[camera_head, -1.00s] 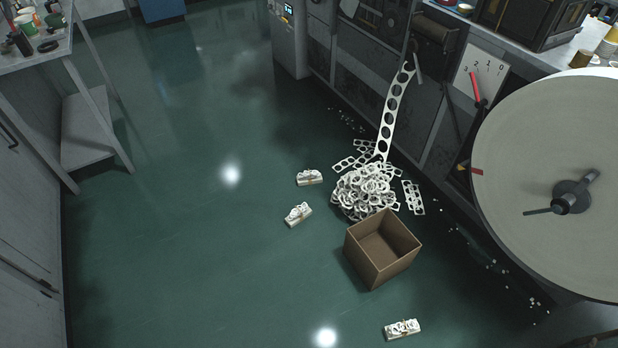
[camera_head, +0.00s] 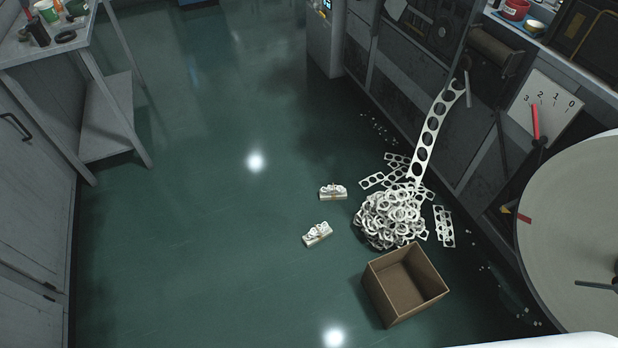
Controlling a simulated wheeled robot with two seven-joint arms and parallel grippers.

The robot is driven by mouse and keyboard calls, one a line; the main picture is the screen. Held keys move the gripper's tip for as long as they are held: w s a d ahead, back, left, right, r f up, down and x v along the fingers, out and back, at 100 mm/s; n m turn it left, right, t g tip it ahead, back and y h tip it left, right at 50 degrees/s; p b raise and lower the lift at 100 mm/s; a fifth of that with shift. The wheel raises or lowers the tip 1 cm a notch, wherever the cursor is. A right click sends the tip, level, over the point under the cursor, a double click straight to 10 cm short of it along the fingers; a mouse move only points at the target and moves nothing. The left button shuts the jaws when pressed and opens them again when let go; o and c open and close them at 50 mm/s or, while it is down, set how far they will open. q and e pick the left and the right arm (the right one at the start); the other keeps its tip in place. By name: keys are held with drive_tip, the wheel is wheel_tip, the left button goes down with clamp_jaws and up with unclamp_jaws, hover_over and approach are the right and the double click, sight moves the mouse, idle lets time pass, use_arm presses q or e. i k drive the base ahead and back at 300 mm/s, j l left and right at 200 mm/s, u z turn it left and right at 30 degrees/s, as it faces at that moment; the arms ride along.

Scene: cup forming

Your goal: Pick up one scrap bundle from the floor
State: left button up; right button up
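Two scrap bundles lie on the green floor, each a small flat stack of white punched scrap with a tie around it. The farther bundle (camera_head: 333,192) is left of the scrap heap. The nearer bundle (camera_head: 317,234) lies a little closer and to the left, turned at an angle. They are apart from each other and from the heap. Neither of my grippers shows in the view. A white edge at the bottom right is too cut off to identify.
A loose scrap heap (camera_head: 391,216) lies under a punched strip (camera_head: 433,135) hanging from the machine. An open, seemingly empty cardboard box (camera_head: 377,296) stands before it. A large pale reel (camera_head: 575,240) is at right, a workbench (camera_head: 88,85) at left. The middle floor (camera_head: 200,220) is clear.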

sight(331, 192)
drive_tip(key=i+j+u, duration=0.15)
drive_tip(key=i+u, duration=0.5)
drive_tip(key=u, duration=0.2)
drive_tip(key=i+u, duration=0.4)
drive_tip(key=i+z, duration=0.15)
drive_tip(key=i, duration=0.25)
drive_tip(key=i+j+z, duration=0.15)
drive_tip(key=i, duration=0.2)
drive_tip(key=i+z, duration=0.15)
drive_tip(key=z, duration=0.3)
drive_tip(key=i+j+z, duration=0.15)
drive_tip(key=z, duration=0.3)
drive_tip(key=i+j+z, duration=0.15)
drive_tip(key=z, duration=0.25)
drive_tip(key=i+j+z, duration=0.15)
drive_tip(key=z, duration=0.3)
